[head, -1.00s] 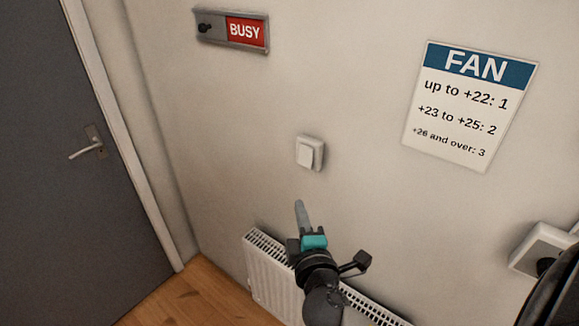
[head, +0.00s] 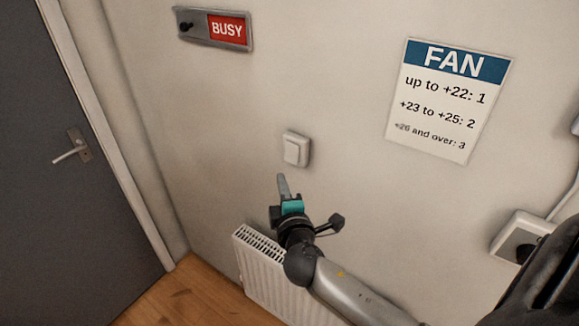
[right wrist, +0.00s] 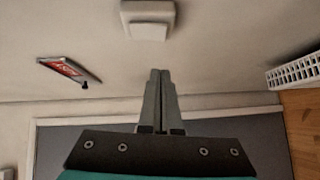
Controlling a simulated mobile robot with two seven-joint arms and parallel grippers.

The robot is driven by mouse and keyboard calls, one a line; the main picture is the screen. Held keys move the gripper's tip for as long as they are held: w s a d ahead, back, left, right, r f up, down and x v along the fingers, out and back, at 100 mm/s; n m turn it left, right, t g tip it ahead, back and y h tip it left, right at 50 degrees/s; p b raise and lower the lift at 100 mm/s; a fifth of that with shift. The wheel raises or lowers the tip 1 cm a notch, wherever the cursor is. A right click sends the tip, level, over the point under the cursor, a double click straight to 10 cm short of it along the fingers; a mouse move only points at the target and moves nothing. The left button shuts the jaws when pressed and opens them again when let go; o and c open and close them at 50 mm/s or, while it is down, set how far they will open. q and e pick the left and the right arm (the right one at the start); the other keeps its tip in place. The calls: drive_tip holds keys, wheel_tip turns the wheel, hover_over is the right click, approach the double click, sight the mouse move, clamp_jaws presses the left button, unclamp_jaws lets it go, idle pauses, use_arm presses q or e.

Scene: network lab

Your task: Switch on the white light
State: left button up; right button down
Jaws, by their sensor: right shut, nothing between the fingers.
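A white square wall switch (head: 296,149) is on the wall in the middle of the head view. It also shows at the top of the right wrist view (right wrist: 148,27). My right gripper (head: 281,178) is just below the switch in the head view, apart from it in the picture. In the right wrist view its two grey fingers (right wrist: 160,75) are together, with nothing between them. No lamp shows in either view. My left gripper is out of view.
A BUSY sign (head: 214,28) is at upper left and a FAN notice (head: 449,101) at right. A white radiator (head: 269,270) is low on the wall. A dark door (head: 60,190) stands at left, and a wall socket (head: 519,238) at right.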

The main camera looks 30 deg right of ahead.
sight(288, 160)
drive_tip(key=w+d, duration=0.4)
drive_tip(key=shift+w+d+f+p, duration=0.2)
drive_tip(key=shift+d+f+p, duration=0.1)
drive_tip(key=shift+d+f, duration=0.1)
drive_tip(key=shift+w+d+f+t+b, duration=0.15)
drive_tip(key=shift+d+t+b, duration=0.15)
drive_tip(key=shift+b, duration=0.7)
